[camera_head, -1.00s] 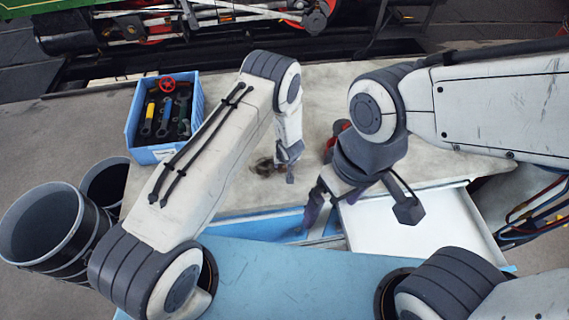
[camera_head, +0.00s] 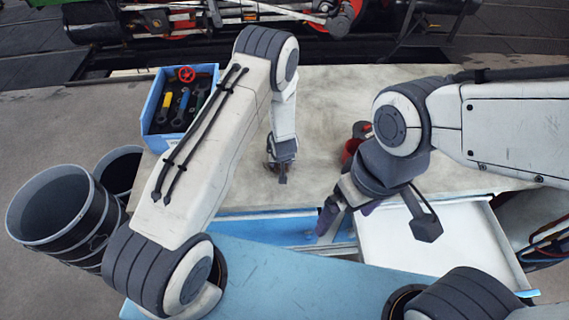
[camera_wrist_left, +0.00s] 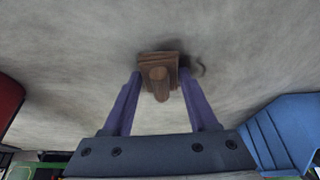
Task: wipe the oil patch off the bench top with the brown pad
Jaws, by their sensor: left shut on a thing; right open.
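The brown pad (camera_wrist_left: 158,75), a block with a rounded grip, sits between the two purple fingers of my left gripper (camera_wrist_left: 160,88), which is shut on it. The pad is low at the pale bench top (camera_wrist_left: 85,75); I cannot tell if it touches. A dark smear, seemingly the oil patch (camera_wrist_left: 198,66), shows beside and behind the pad, partly hidden by it. In the head view my left gripper (camera_head: 282,168) points down at the middle of the bench and hides most of that spot. My right gripper (camera_head: 343,215) is open and empty over the bench's front edge.
A blue bin (camera_head: 152,112) of tools stands at the bench's back left. A red can (camera_head: 352,147) stands behind my right gripper. An open white drawer (camera_head: 440,250) juts out at front right. Dark buckets (camera_head: 52,215) stand left of the bench.

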